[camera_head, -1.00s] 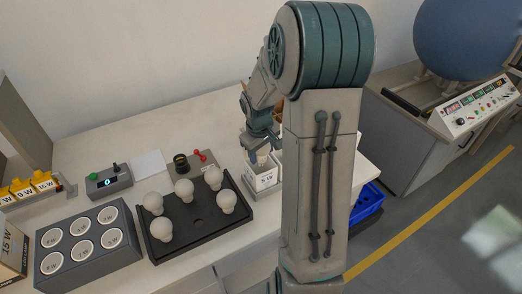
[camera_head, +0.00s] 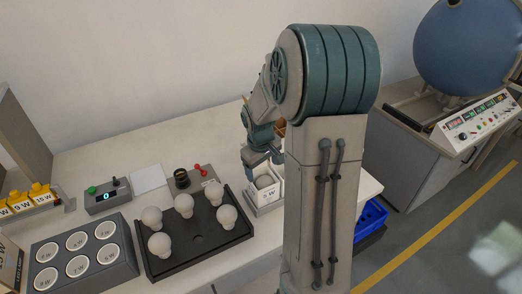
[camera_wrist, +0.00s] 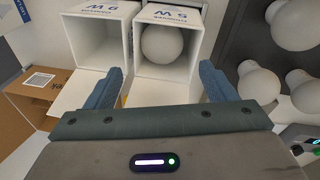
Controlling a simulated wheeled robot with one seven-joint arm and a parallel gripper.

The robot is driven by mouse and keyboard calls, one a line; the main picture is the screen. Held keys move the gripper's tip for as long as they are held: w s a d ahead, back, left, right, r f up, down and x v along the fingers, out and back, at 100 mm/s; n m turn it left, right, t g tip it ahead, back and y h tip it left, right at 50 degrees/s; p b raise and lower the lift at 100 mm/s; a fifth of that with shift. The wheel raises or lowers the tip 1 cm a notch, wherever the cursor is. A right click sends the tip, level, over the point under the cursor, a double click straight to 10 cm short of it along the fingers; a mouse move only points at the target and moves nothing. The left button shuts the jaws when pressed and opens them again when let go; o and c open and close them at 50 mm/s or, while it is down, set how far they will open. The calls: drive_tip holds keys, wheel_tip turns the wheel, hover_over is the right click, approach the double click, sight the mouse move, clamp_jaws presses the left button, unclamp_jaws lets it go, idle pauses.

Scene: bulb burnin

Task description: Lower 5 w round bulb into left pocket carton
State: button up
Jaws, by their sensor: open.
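The white round bulb (camera_wrist: 163,44) sits inside the open pocket of a white carton (camera_wrist: 196,50) marked 5 W. In the head view the bulb (camera_head: 264,181) also shows inside the 5 W carton (camera_head: 265,198). My gripper (camera_wrist: 160,82) is open and empty, its two blue fingers apart on the near side of the carton in the wrist view. In the head view my gripper (camera_head: 264,160) is just above the carton, partly behind my arm. The bulb's lower part is hidden in the pocket.
An empty white pocket (camera_wrist: 95,42) stands beside the bulb's pocket. A black tray (camera_head: 200,255) with several bulbs lies left of the carton, near a grey block (camera_head: 128,272) with round labelled seats. A cardboard box (camera_wrist: 35,98) lies close by. A blue crate (camera_head: 370,218) is beyond the table edge.

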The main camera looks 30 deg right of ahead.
wheel_tip(320, 180, up, 12)
drive_tip(key=s+a, duration=0.1)
drive_tip(key=shift+s+a, duration=0.2)
drive_tip(key=shift+s, duration=0.1)
drive_tip(key=shift+f, duration=0.15)
idle(0.5)
